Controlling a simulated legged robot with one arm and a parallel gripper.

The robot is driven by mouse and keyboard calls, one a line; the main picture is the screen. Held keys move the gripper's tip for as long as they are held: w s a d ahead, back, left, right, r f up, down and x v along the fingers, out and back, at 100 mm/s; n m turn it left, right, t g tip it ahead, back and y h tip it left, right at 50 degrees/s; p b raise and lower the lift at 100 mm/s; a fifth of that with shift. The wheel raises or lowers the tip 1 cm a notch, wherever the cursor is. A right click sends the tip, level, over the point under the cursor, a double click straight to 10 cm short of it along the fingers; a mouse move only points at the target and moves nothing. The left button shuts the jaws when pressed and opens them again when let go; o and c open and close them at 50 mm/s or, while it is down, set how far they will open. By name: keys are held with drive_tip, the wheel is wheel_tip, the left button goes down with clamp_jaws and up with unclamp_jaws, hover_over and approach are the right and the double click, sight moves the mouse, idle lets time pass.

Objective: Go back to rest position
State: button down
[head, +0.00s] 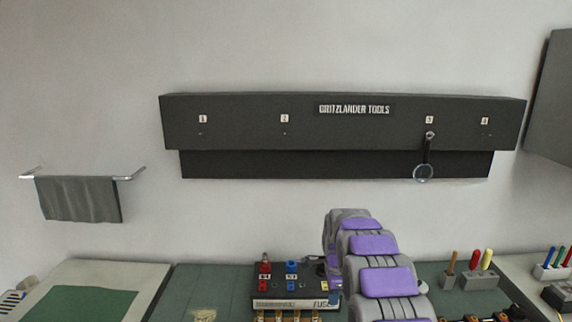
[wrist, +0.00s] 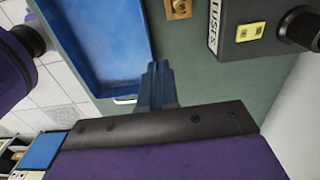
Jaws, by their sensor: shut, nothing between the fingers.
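My gripper (wrist: 157,72) shows in the wrist view with its blue-grey fingers together and nothing between them. It is over the green bench top (wrist: 190,75), at the edge of a blue tray (wrist: 95,35). In the head view, my grey and purple arm reaches forward over the bench, to the right of the fuse box (head: 296,303).
The fuse box carries red and blue parts on top. A dark tool rack (head: 250,125) on the wall holds a round magnifier-like tool (head: 423,173) at hook 3. A holder with colored handles (head: 480,281) stands at right. A grey towel (head: 78,199) hangs at left.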

drive_tip(key=s+r+n, duration=0.4)
drive_tip(key=s+r, duration=0.2)
drive_tip(key=s, duration=0.5)
drive_tip(key=s+r+n, duration=0.5)
drive_tip(key=s+r, duration=0.1)
drive_tip(key=s, duration=0.4)
drive_tip(key=s+f+n+g, duration=0.1)
drive_tip(key=s+n, duration=0.7)
drive_tip(key=s, duration=1.9)
drive_tip(key=shift+s+n+g, duration=0.15)
drive_tip(key=shift+n+g, duration=0.25)
